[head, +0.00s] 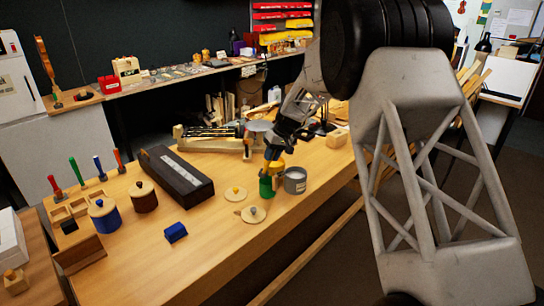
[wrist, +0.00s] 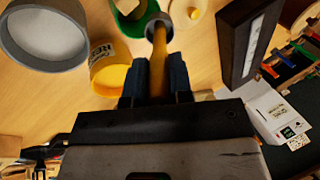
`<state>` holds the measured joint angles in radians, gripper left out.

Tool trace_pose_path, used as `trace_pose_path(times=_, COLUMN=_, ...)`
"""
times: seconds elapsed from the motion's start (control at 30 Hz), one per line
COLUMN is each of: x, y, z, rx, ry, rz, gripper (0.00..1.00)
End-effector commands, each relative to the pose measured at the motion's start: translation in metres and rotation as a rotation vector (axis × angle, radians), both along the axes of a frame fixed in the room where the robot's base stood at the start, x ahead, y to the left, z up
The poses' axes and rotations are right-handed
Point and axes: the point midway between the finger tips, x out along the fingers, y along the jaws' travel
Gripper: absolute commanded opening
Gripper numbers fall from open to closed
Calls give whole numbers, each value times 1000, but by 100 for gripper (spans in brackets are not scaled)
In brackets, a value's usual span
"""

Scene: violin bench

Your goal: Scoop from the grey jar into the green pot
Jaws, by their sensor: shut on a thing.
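The grey jar (head: 295,184) stands open on the bench, right of the green pot (head: 266,187). In the wrist view the grey jar (wrist: 84,50) is at the upper left with pale contents, and the green pot (wrist: 122,28) is at the top edge, partly cut off. A yellow pot (wrist: 108,78) with a label stands near them. My gripper (head: 272,153) is above the pots. In the wrist view my gripper (wrist: 159,75) is shut on the yellow handle of a scoop (wrist: 159,52). The scoop's grey head appears beside the green pot's rim; its load cannot be told.
Loose lids (head: 254,214) lie in front of the pots. A long black case (head: 177,177), a blue block (head: 175,232), a blue pot (head: 104,217) and a brown pot (head: 143,198) stand to the left. The bench's front edge is close to the grey jar.

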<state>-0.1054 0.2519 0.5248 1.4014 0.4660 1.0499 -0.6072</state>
Motion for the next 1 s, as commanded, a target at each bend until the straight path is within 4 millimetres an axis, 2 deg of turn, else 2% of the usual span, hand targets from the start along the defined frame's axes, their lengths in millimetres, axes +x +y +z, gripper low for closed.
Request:
trace_pose_path(times=0.37, x=-1, y=7, z=3, rx=-77, ry=-17, rz=1, gripper=0)
trace_pose_path(times=1.0, x=-6, y=29, z=11, rx=-363, ry=-73, rz=1, gripper=0)
